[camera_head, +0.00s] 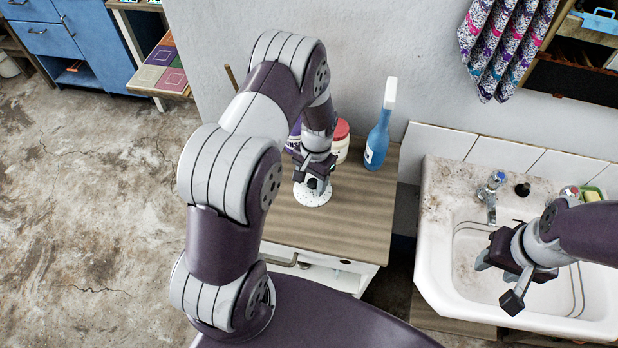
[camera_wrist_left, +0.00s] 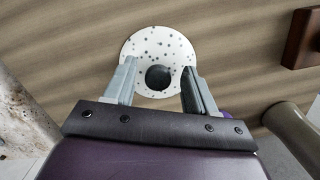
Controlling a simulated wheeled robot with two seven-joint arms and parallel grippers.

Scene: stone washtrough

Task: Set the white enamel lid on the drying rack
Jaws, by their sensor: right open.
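The white enamel lid (camera_head: 302,198) with dark speckles and a dark knob lies on the wooden top of a small cabinet. It also shows in the left wrist view (camera_wrist_left: 140,48). My left gripper (camera_head: 316,184) is over the lid, partly covering it. In the left wrist view its two fingers (camera_wrist_left: 160,78) are apart, one on each side of the knob, with gaps showing. My right gripper (camera_head: 484,261) is open over the sink basin, its fingers partly hidden by its own body. I cannot make out a drying rack in either view.
A blue spray bottle (camera_head: 378,142) and a red-capped jar (camera_head: 341,137) stand behind the lid on the cabinet top (camera_head: 352,222). A purple container is partly hidden by my arm. The sink (camera_head: 437,230) with its tap (camera_head: 492,190) is to the right. The cabinet top's front right is clear.

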